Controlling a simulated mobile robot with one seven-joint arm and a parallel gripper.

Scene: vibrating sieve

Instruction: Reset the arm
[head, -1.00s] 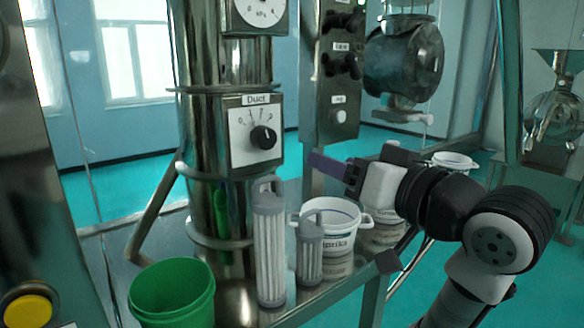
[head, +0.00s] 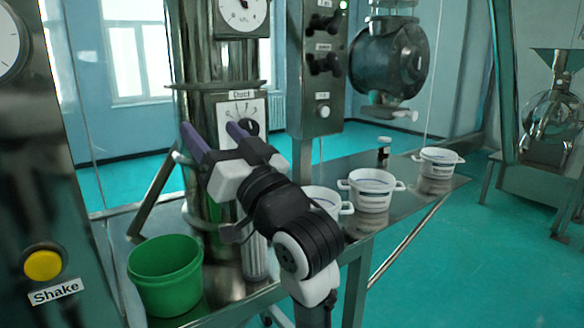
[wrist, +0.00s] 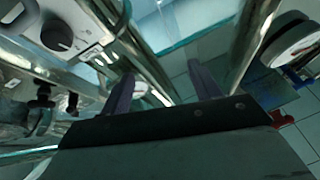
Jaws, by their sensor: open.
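My gripper (head: 213,138) is raised in front of the steel column in the head view, close to the Duct dial panel (head: 246,108). Its two purple fingers stand apart with nothing between them. In the wrist view the fingers (wrist: 162,88) are also spread and empty. The dial's black knob (head: 250,127) shows just right of the fingers; the wrist view shows a dark knob (wrist: 57,35) at upper left.
A green bucket (head: 166,278) stands at the bench's left. White pots (head: 371,190) and (head: 437,162) and a small bottle (head: 384,150) stand to the right on the steel bench (head: 408,192). A yellow Shake button (head: 43,265) is at far left. A switch panel (head: 322,75) hangs above.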

